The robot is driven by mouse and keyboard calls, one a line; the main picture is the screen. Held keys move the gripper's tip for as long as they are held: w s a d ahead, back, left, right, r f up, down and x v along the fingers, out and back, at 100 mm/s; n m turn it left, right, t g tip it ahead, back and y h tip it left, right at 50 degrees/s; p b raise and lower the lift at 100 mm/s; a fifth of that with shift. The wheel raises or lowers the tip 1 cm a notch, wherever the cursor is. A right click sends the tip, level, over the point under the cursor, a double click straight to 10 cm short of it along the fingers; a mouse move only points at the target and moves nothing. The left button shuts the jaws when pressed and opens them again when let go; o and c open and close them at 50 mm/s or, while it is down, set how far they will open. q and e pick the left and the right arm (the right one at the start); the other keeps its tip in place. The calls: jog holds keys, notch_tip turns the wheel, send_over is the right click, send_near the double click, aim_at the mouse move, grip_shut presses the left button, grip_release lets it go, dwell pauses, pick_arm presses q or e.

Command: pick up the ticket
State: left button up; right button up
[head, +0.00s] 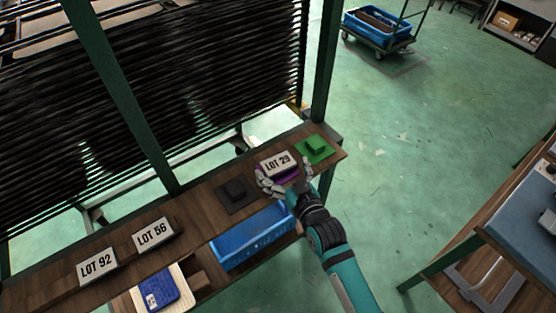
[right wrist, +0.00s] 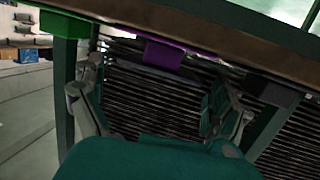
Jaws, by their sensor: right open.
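A white ticket reading LOT 29 (head: 278,163) sits at a purple piece (head: 290,175) on the wooden shelf. My right gripper (head: 279,184) is open at the near side of the ticket, its fingers spread toward both sides. I cannot tell whether they touch it. In the right wrist view the open fingers (right wrist: 157,80) have the purple piece (right wrist: 163,54) ahead between them; the ticket's face does not show there. Two more white tickets, LOT 92 (head: 97,266) and one that looks like LOT 56 (head: 153,234), stand farther left. My left gripper is not in view.
A green panel (head: 315,149) lies right of the ticket and a dark panel (head: 236,193) left of it. A blue crate (head: 250,244) and a blue-and-white item (head: 160,290) are below the shelf edge. A green post (head: 322,75) rises behind.

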jog(key=shift+x, duration=0.9)
jog(key=shift+c, duration=0.4)
jog(key=c, duration=0.7)
jog(key=shift+o, duration=0.2)
